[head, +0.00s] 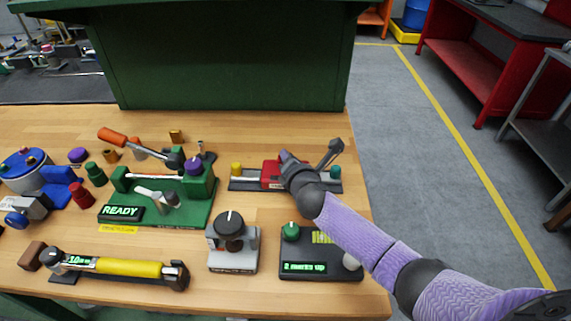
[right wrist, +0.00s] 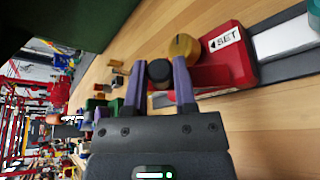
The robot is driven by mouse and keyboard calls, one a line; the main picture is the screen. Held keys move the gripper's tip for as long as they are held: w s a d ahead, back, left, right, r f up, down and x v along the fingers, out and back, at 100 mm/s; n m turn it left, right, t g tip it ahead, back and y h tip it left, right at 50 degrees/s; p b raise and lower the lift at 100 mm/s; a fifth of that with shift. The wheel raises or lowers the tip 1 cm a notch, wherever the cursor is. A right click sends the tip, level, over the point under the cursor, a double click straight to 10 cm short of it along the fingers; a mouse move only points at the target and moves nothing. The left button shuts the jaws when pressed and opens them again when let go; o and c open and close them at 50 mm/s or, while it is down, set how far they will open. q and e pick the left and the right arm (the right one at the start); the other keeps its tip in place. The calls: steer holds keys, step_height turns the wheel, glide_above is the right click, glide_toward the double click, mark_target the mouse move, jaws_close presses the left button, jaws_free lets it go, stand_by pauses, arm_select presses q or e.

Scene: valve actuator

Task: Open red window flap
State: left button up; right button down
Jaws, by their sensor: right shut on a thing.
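The red block (head: 270,172) sits on a dark rail at the middle right of the bench. In the right wrist view, the red block (right wrist: 232,58) carries a white SET label, and a lower red part reaches behind one of my fingers. My right gripper (head: 287,160) is over the block in the head view. In the right wrist view, my right gripper (right wrist: 159,75) is closed around a dark round knob (right wrist: 159,72). Its join to the red part is hidden. My left gripper is not in view.
A yellow knob (head: 236,168) and a green knob (head: 335,171) stand at the rail's ends. A grey lever (head: 331,151) rises close to my right wrist. A green READY unit (head: 185,205) is to the left, and a black display box (head: 318,262) is in front.

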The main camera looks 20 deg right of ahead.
steer(key=shift+s+d+r+m+t+y, duration=0.1)
steer(key=shift+s+d+m+t+y, duration=0.25)
steer(key=shift+d+m, duration=0.3)
steer(key=shift+s+d+r+m+t+b, duration=0.1)
steer(key=shift+s+d+m+t+b, duration=0.1)
steer(key=shift+d+m+t+b, duration=0.4)
steer(key=shift+s+d+m+y+b, duration=0.25)
steer(key=shift+d+m+y+b, duration=0.1)
steer(key=shift+m+b, duration=0.45)
steer(key=shift+s+d+f+m+t+b, duration=0.1)
steer(key=shift+s+d+m+t+b, duration=0.15)
steer(key=shift+d+m+b, duration=0.35)
steer(key=shift+s+d+f+m+t+b, duration=0.1)
steer(key=shift+s+d+m+t+b, duration=0.15)
steer(key=shift+m+t+b, duration=0.35)
steer(key=shift+s+d+m+t+b, duration=0.15)
steer(key=shift+d+m+b, duration=0.3)
steer(key=shift+m, duration=0.4)
steer(key=shift+d, duration=0.1)
steer(key=shift+c, duration=2)
jaws_free()
